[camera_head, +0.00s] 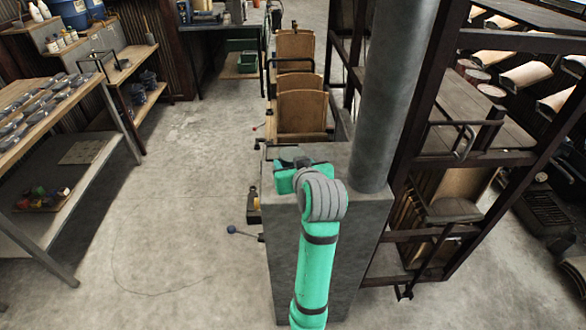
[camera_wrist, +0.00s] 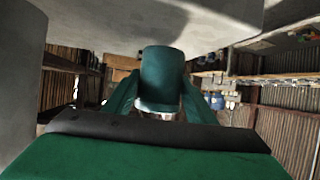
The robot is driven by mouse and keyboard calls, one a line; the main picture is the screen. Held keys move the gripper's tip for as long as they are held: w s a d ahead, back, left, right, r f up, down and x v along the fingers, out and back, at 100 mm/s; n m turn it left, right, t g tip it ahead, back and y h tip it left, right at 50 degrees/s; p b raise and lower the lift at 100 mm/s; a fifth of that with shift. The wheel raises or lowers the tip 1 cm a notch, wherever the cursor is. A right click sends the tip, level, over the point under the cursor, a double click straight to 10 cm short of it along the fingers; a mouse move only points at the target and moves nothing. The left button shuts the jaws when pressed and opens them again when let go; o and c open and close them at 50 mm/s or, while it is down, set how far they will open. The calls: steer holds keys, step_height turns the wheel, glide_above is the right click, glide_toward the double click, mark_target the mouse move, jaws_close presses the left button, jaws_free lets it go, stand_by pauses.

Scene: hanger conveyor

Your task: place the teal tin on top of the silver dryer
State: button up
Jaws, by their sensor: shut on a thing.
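The teal tin (camera_wrist: 162,72) stands between the fingers of my gripper (camera_wrist: 161,100) in the wrist view. My gripper is shut on it. In the head view my gripper (camera_head: 291,170) is over the far left part of the silver dryer's top. The silver dryer (camera_head: 357,218) is a grey box-shaped body, partly hidden behind my arm. In the wrist view a broad grey surface of the dryer (camera_wrist: 215,25) fills the top, with a dark shadow on it. The tin's end overlaps that surface; I cannot tell whether they touch.
A thick grey pipe (camera_head: 393,95) rises from the dryer's right side. A dark metal rack (camera_head: 455,150) stands right of it. Brown panels (camera_head: 302,112) stand in a row behind the dryer. A blue-knobbed lever (camera_head: 232,230) sticks out at left.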

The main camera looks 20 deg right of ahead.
steer(key=shift+f, duration=0.9)
steer(key=o, duration=1.3)
steer(key=shift+f, duration=0.15)
steer(key=shift+r, duration=0.2)
steer(key=v, duration=1.2)
steer(key=shift+d, duration=0.1)
